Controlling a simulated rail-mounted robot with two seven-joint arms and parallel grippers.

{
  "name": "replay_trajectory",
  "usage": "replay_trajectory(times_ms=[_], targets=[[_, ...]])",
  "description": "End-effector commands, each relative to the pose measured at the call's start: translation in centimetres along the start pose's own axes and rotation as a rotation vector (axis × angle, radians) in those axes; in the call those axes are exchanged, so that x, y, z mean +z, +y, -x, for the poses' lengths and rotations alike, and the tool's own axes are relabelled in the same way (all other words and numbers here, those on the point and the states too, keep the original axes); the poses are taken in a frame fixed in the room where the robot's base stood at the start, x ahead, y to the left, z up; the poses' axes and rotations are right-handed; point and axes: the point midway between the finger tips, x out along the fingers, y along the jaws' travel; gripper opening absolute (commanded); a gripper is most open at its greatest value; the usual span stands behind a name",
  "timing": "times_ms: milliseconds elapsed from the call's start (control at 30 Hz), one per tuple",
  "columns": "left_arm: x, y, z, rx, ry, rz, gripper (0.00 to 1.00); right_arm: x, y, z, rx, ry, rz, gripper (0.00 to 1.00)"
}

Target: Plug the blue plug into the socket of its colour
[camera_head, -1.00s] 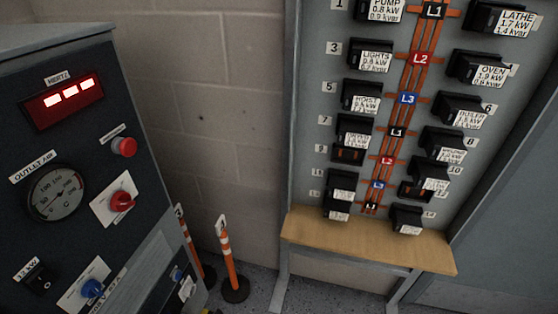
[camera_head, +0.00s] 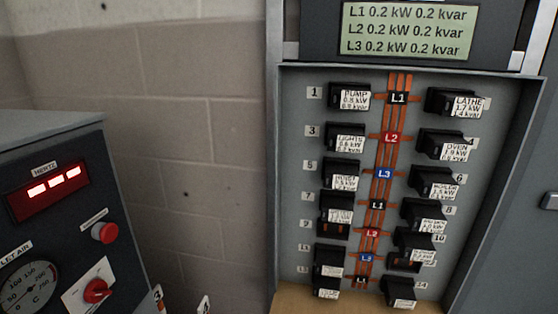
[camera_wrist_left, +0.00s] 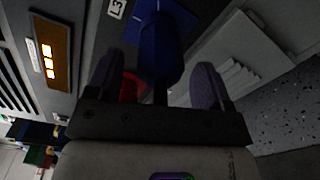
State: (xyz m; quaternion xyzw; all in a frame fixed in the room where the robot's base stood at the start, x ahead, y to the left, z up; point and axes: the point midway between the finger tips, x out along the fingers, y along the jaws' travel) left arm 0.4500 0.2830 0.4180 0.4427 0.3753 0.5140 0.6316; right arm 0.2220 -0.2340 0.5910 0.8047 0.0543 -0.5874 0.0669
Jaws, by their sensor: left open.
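In the left wrist view my left gripper (camera_wrist_left: 156,82) is open, with one dark finger on each side of a blue plug (camera_wrist_left: 160,50). Gaps show between the plug and both fingers. The far end of the plug meets a blue flanged piece, seemingly the blue socket (camera_wrist_left: 180,18), beside a label reading L3. The dim picture does not show how deep the plug sits. A dark cable runs from the plug toward the gripper palm. Neither gripper, nor the plug, shows in the head view.
The grey cabinet (camera_head: 50,132) with red digits, a gauge and knobs stands at left in the head view. A breaker panel (camera_head: 300,190) hangs at right under a load display (camera_head: 408,32). A wooden ledge (camera_head: 290,299) lies below. A red part (camera_wrist_left: 132,86) shows behind the left-hand finger.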

Motion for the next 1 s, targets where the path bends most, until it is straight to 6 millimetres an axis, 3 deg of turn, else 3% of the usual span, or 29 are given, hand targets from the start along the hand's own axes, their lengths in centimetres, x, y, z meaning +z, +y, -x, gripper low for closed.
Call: replay_trajectory(times_ms=[33,367,1000], targets=[[-0.2,0.2,-1.1,0.014,0.006,-0.001,0.74,0.0,0.1,0.0,0.002,-0.001,0.002,0.75],[-0.1,0.2,-0.6,0.014,0.006,-0.001,0.74,0.0,0.1,0.0,0.004,-0.001,0.005,0.75],[-0.1,0.1,4.1,0.011,0.002,0.001,0.74,0.0,-0.3,-0.2,-0.008,0.001,-0.009,0.75]])
